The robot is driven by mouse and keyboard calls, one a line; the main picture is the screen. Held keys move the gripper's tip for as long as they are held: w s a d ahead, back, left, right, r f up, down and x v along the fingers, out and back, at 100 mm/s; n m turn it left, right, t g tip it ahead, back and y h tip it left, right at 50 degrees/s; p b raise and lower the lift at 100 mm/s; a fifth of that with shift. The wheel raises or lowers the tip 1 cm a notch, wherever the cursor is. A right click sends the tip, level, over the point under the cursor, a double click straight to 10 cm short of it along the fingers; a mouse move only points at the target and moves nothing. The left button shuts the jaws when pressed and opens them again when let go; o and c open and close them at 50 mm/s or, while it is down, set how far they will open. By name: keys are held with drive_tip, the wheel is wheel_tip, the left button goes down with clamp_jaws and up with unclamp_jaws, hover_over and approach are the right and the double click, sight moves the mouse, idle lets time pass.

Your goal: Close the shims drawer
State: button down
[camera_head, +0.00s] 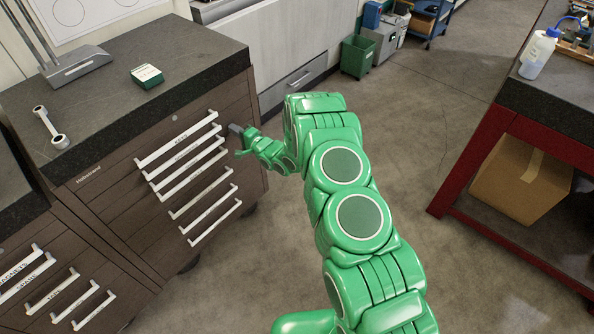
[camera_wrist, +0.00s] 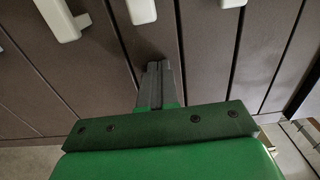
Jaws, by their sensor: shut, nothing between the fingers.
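A dark brown drawer cabinet (camera_head: 110,205) stands at the left, with several white bar handles on its front. The small labels are too blurred for me to tell which drawer is the shims drawer. The drawer fronts look about flush, with none clearly standing out. My gripper (camera_head: 236,129) is at the right end of the upper drawers, beside the handle ends. In the wrist view its fingers (camera_wrist: 154,75) are together and empty, with tips at or very close to a brown drawer front (camera_wrist: 205,50). I cannot tell if they touch it.
A second drawer unit (camera_head: 60,270) is at lower left. A red-framed bench (camera_head: 480,150) with a cardboard box (camera_head: 522,180) under it stands right. The floor between is clear.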

drive_tip(key=shift+w+a+r, duration=0.2)
drive_tip(key=shift+a+r, duration=0.05)
drive_tip(key=shift+a, duration=0.1)
drive_tip(key=v, duration=1.4)
drive_tip(key=shift+s+d+f, duration=0.2)
drive_tip(key=shift+d, duration=0.2)
